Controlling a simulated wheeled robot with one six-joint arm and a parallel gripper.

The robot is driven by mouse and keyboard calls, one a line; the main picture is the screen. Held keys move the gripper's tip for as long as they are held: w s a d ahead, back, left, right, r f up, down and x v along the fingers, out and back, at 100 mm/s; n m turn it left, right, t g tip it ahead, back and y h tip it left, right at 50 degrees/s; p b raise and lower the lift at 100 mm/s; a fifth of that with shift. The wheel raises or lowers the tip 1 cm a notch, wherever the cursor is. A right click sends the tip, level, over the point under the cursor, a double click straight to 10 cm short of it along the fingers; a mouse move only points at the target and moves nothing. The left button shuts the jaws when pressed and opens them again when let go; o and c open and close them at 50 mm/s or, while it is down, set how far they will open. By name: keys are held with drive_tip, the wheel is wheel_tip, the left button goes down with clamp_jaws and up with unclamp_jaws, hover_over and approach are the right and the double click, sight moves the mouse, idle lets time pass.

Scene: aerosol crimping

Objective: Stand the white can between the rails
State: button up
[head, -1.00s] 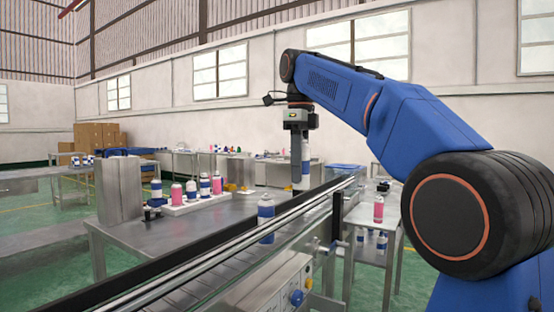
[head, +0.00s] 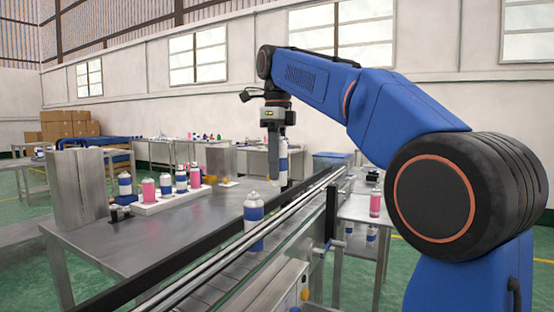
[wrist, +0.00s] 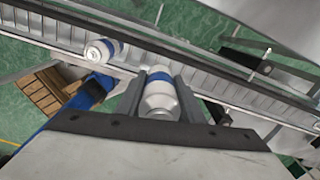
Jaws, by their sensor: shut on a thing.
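My gripper (head: 275,180) is shut on a white can with a blue band (head: 284,160), held upright over the far part of the conveyor. In the wrist view the held can (wrist: 160,98) sits between the two grey fingers (wrist: 160,92), with the conveyor beyond it. Whether its base touches the belt I cannot tell. The conveyor's rails are a black one (head: 185,258) on the left and a bright metal one (head: 280,222) on the right. Another white can with a blue band (head: 254,215) stands between them, nearer to the head camera; it also shows in the wrist view (wrist: 100,50).
A white rack (head: 165,203) with several pink and white-blue cans stands on the metal table left of the conveyor, beside a grey metal box (head: 80,188). A side table on the right bears a pink can (head: 375,203). A blue bin (head: 330,160) stands behind.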

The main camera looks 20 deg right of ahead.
drive_tip(key=shift+f, duration=5.45)
drive_tip(key=shift+f, duration=0.55)
drive_tip(key=o, duration=1.2)
wheel_tip(320, 180, up, 12)
drive_tip(key=shift+r, duration=0.1)
drive_tip(key=shift+s, duration=0.1)
